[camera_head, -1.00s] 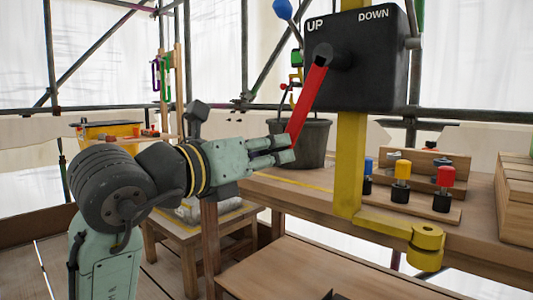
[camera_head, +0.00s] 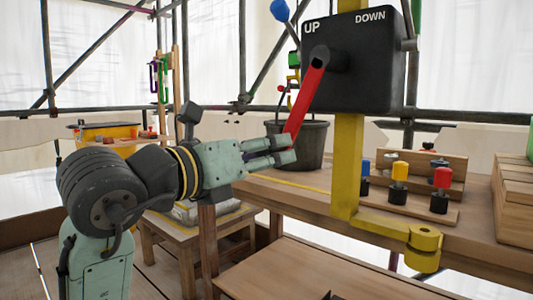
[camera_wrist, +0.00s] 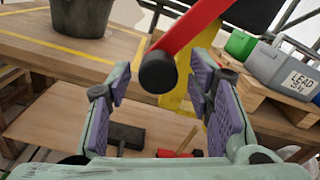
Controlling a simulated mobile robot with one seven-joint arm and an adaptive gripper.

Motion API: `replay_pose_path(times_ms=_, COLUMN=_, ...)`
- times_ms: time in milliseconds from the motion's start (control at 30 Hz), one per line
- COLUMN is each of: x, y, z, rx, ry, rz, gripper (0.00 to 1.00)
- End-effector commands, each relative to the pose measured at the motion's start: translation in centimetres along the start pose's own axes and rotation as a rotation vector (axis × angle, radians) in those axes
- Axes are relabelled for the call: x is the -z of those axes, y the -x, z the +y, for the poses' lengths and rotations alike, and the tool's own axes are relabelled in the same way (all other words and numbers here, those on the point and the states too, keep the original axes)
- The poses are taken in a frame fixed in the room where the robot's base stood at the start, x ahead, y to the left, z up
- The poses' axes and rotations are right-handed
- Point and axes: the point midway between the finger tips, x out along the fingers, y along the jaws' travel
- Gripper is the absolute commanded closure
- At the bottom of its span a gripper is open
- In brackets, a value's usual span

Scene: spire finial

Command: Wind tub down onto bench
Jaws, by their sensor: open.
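The black winch box (camera_head: 352,62), marked UP and DOWN, stands on a yellow post (camera_head: 347,160). Its red crank arm (camera_head: 304,100) slants down and left from the hub. My gripper (camera_head: 292,150) is at the crank's lower end. In the wrist view my gripper (camera_wrist: 165,95) is open, its purple pads apart, with the crank's round dark end (camera_wrist: 158,72) between or just beyond them; contact cannot be told. The dark tub (camera_head: 313,147) is behind the crank at the bench (camera_head: 300,185). Its base looks at bench level, partly hidden; whether it rests there is unclear.
Several coloured pegs (camera_head: 399,172) stand on a wooden board at the bench's right. A wooden crate (camera_head: 515,200) is at the far right. A yellow clamp (camera_head: 424,240) juts from the bench front. The wrist view shows a grey LEAD weight (camera_wrist: 285,68) and a hammer (camera_wrist: 126,137).

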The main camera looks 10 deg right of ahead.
Motion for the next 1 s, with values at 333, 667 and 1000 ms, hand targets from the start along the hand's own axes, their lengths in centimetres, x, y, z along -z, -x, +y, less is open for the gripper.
replay_pose_path(times_ms=333, x=-0.1, y=6.9, z=0.1, rx=-0.005, ry=0.0, rz=-0.004, gripper=0.53)
replay_pose_path(times_ms=667, x=0.0, y=11.1, z=0.0, rx=-0.002, ry=-0.001, rz=-0.002, gripper=0.53)
replay_pose_path(times_ms=1000, x=0.0, y=11.4, z=0.0, rx=-0.002, ry=0.001, rz=-0.002, gripper=0.53)
